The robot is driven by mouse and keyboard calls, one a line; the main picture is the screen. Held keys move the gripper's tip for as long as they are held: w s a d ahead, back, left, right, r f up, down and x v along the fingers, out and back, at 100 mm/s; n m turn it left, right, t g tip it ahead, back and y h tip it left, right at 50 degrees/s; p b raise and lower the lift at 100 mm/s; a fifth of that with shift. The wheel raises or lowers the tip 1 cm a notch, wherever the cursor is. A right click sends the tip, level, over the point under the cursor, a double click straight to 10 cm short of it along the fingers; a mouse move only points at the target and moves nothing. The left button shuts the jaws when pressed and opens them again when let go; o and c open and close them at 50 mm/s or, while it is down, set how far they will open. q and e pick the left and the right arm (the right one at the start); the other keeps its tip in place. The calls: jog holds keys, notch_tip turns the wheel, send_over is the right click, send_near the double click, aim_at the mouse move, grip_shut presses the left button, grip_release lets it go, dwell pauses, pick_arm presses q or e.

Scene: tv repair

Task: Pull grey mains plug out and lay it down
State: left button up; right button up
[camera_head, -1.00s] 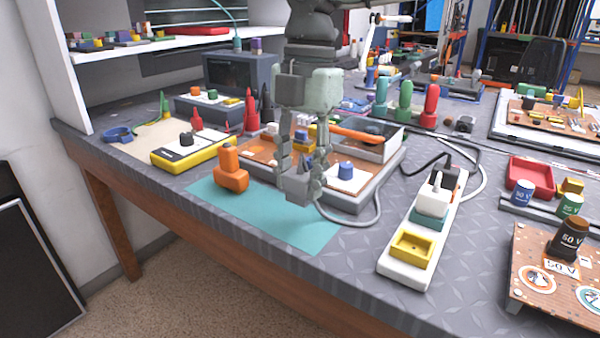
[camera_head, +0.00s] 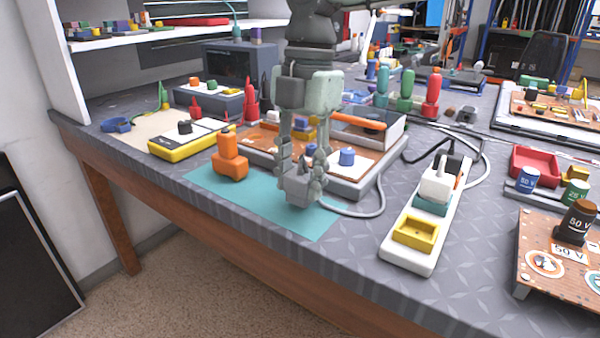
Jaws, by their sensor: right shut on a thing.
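My right gripper (camera_head: 301,178) comes down from the top middle and is shut on the grey mains plug (camera_head: 298,191). The plug is over the front right part of the teal mat (camera_head: 260,212); I cannot tell whether it touches the mat. Its grey cable (camera_head: 352,213) runs right and back around the orange-brown board unit. The white power strip (camera_head: 405,259) lies to the right, with an empty yellow socket (camera_head: 416,232) at its near end. A white plug (camera_head: 437,186) sits in the teal socket (camera_head: 431,205), and a black plug (camera_head: 457,163) is behind it. My left gripper is not in view.
An orange block-like part (camera_head: 229,160) stands on the mat's left side. A yellow meter (camera_head: 182,148) lies farther left. The board unit (camera_head: 357,190) is just behind the gripper. At right are a red tray (camera_head: 536,167) and a board with capacitors (camera_head: 535,250).

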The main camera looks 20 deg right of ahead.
jog(key=shift+f+b, duration=0.5)
jog(key=shift+f, duration=0.2)
jog(key=o, duration=1.2)
jog(key=shift+o, duration=0.2)
notch_tip(320, 180, up, 12)
jog(key=d, duration=0.1)
jog(key=shift+w, duration=0.45)
